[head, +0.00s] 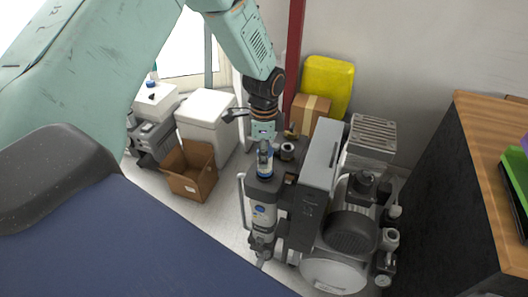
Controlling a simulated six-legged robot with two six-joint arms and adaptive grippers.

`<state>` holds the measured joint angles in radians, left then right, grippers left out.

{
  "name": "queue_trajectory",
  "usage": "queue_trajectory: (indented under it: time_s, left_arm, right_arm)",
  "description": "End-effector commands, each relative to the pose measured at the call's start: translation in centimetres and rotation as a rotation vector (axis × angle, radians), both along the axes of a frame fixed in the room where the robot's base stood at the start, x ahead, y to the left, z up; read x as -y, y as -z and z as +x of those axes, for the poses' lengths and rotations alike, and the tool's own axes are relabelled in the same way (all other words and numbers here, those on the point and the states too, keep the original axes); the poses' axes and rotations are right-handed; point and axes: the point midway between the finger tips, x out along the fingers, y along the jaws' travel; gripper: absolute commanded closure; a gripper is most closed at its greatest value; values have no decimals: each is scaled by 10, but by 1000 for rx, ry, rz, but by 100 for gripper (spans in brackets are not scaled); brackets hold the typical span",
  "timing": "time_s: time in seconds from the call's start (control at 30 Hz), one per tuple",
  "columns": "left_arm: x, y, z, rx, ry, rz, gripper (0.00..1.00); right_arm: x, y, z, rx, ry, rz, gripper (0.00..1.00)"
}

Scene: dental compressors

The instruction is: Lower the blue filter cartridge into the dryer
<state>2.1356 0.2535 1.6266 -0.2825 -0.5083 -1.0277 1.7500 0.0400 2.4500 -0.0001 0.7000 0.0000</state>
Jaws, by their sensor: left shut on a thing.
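The blue filter cartridge (265,166) is upright, with white and blue bands showing. My left gripper (265,146) points down from above and is shut on the cartridge's upper end. The dryer (263,214) is the upright white and grey cylinder on the near left side of the compressor unit, directly below the cartridge. The cartridge's lower end is at the dryer's dark top; I cannot tell whether it is inside the opening or just above it. My right gripper is not in view.
The compressor (350,235) and a tall grey box (320,155) stand right of the dryer. An open cardboard box (191,182) and a white bin (207,122) are to the left. A wood-topped cabinet (470,190) is at the right. A yellow container (327,84) stands behind.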

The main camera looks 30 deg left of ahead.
Motion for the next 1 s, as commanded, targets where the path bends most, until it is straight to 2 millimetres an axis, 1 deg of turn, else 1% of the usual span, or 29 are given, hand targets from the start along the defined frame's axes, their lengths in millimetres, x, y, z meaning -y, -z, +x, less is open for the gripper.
queue_trajectory:
  time_s: [0.27, 1.0]
  left_arm:
    - [0, 1, 0, 1, 0, 0, 96]
    - [0, 23, 1, 1, 1, 0, 96]
  right_arm:
    - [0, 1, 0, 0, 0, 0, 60]
    - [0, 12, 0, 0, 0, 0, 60]
